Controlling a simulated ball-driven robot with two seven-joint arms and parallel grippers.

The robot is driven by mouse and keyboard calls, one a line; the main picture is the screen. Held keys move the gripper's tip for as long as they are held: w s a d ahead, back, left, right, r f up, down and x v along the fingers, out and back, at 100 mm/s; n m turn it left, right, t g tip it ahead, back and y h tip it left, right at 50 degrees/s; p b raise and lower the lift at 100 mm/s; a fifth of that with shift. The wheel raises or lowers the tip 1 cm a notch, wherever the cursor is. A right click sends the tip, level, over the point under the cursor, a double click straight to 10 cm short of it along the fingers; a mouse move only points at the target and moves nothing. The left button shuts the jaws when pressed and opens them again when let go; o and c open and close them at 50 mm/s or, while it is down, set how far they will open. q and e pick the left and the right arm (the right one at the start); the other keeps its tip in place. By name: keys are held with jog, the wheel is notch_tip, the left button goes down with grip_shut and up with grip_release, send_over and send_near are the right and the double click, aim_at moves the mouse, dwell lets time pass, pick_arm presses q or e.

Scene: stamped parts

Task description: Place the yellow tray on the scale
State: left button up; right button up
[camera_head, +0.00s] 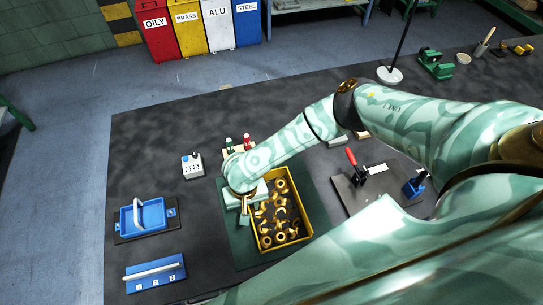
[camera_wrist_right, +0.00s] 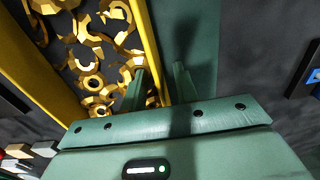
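The yellow tray (camera_head: 286,245) holds several brass-coloured nuts and rings and rests on a green mat. My right gripper (camera_head: 246,205) is at the tray's left wall, partly hidden by my own arm. In the right wrist view the gripper (camera_wrist_right: 161,84) has one finger inside the tray and one outside, with the tray wall (camera_wrist_right: 152,45) between them. A gap shows between the wall and the outer finger. My left gripper is out of view.
A blue tray with a pale handle (camera_head: 129,219) and a blue block marked with numbers (camera_head: 140,284) lie on the left. A red-handled clamp (camera_head: 351,157) stands right of the mat (camera_head: 234,240). Green and red capped bottles stand behind the tray. The dark table is clear at back left.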

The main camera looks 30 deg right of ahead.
grip_shut()
dwell(1.4)
